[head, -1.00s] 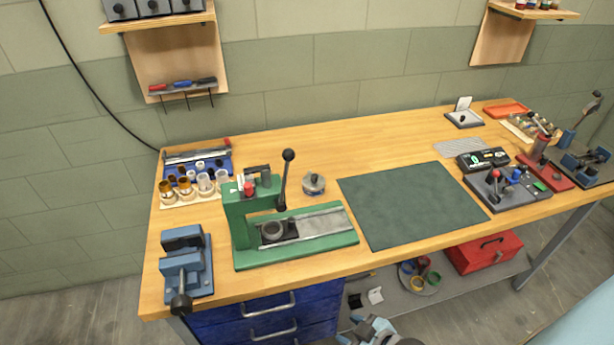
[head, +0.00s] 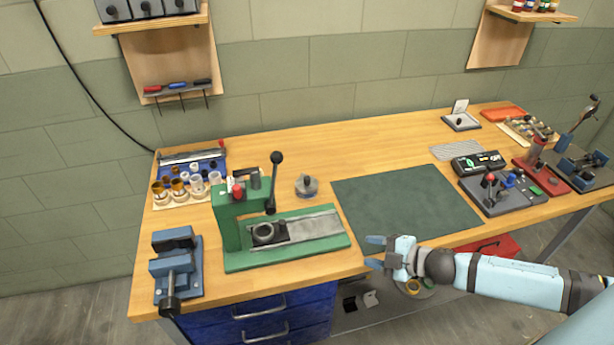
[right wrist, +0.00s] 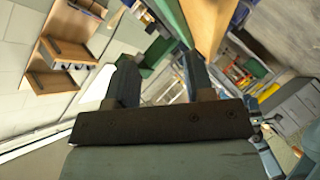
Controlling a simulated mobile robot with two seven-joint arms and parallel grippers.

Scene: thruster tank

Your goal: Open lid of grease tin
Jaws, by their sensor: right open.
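The grease tin (head: 307,187) is a small round grey metal tin with a knob-like top. It stands on the workbench in the head view, right of the green press lever, with its lid apparently on. My right gripper (head: 369,252) is open and empty at the bench's front edge, in front of the tin and to its right, well apart from it. In the right wrist view its two fingers (right wrist: 158,75) are spread with nothing between them. The tin cannot be made out in that view. My left gripper is not in view.
A green press (head: 285,240) with an upright black-knobbed lever stands left of and in front of the tin. A blue vice (head: 176,268) is at the left corner. A dark green mat (head: 400,205) lies flat and clear. A control box (head: 503,193) stands farther right.

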